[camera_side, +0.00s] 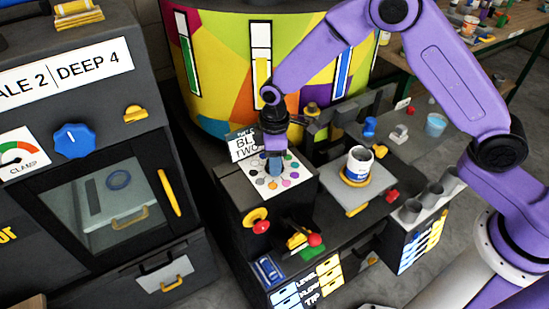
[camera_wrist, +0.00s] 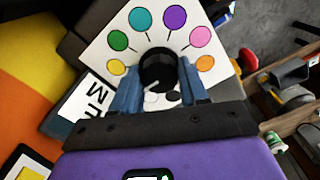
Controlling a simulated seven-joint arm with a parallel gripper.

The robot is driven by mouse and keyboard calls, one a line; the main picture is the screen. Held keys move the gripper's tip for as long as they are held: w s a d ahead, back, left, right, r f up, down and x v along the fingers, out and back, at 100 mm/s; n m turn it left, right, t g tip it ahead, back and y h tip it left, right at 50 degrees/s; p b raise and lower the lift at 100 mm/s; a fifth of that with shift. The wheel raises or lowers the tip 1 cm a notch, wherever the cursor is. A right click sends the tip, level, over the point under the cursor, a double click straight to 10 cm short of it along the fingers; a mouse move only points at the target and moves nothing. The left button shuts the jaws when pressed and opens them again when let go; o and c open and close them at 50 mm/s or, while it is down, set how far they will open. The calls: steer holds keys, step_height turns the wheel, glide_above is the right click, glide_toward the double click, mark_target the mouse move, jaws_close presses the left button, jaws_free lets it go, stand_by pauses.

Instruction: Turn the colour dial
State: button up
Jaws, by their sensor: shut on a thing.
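The colour dial is a black round knob (camera_wrist: 158,70) with a light pointer mark, in the middle of a white panel (camera_wrist: 110,50) with a ring of coloured dots. In the wrist view the blue fingers of my gripper (camera_wrist: 160,88) are closed on both sides of the knob. The light mark points towards the lower left of the picture. In the side view my gripper (camera_side: 275,170) reaches down onto the white panel (camera_side: 254,168), which lies on top of a dark box. There my fingers hide the knob. Green, blue, purple, pink and orange dots show around it.
A small sign (camera_side: 244,145) stands behind the panel. A yellow handwheel (camera_side: 256,219) and a red-knobbed lever (camera_side: 314,239) sit in front. A multicoloured drum (camera_side: 225,60) stands close behind.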

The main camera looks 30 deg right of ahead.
steer(key=shift+m, duration=3.2)
steer(key=o, duration=1.1)
steer(key=shift+c, duration=0.2)
step_height(320, 180, up, 18)
steer(key=shift+f, duration=0.25)
steer(key=s+d+n, duration=0.2)
steer(key=s+d, duration=0.4)
steer(key=s, duration=0.4)
steer(key=s+d+f+n, duration=0.1)
steer(key=s+d+n, duration=0.1)
steer(key=s+d, duration=0.4)
steer(key=s+d+n, duration=0.2)
steer(key=s+d, duration=0.4)
steer(key=s, duration=0.9)
steer(key=shift+f+n, duration=0.15)
steer(key=shift+n, duration=0.15)
